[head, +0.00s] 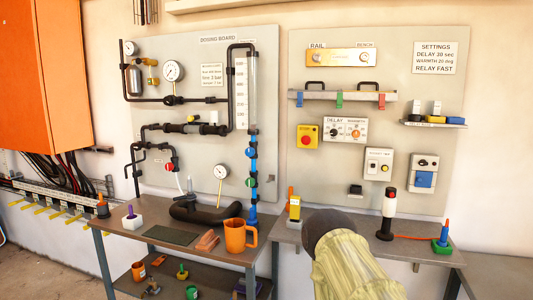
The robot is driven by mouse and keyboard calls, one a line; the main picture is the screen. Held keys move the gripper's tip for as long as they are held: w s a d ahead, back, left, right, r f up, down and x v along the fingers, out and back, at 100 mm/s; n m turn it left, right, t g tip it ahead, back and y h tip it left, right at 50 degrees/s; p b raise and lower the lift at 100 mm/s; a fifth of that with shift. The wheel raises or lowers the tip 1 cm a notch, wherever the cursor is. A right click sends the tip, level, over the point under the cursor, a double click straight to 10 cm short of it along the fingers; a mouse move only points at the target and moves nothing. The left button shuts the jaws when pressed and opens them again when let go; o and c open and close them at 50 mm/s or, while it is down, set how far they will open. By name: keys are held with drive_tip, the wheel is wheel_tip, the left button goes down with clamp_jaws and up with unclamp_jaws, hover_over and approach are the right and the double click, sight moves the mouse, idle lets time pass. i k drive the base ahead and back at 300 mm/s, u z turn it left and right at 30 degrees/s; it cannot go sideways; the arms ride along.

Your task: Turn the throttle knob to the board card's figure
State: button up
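The dosing board (270,50) stands at the left with black pipes and gauges. Its small white card (212,75) is at the upper middle, its lines too small to read surely. No knob is legibly labelled throttle. My arm, in a pale yellow sleeve with a dark end, rises at the lower middle. My gripper does not show.
A right panel (400,62) carries a settings card (435,57), delay and warmth dials (345,130) and a red button (307,136). The bench (150,245) below the dosing board holds an orange mug (237,236) and a thick black pipe (205,212). An orange cabinet (70,75) is far left.

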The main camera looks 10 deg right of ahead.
sight(250, 151)
drive_tip(key=u, duration=0.15)
drive_tip(key=i, duration=1)
drive_tip(key=u, duration=0.5)
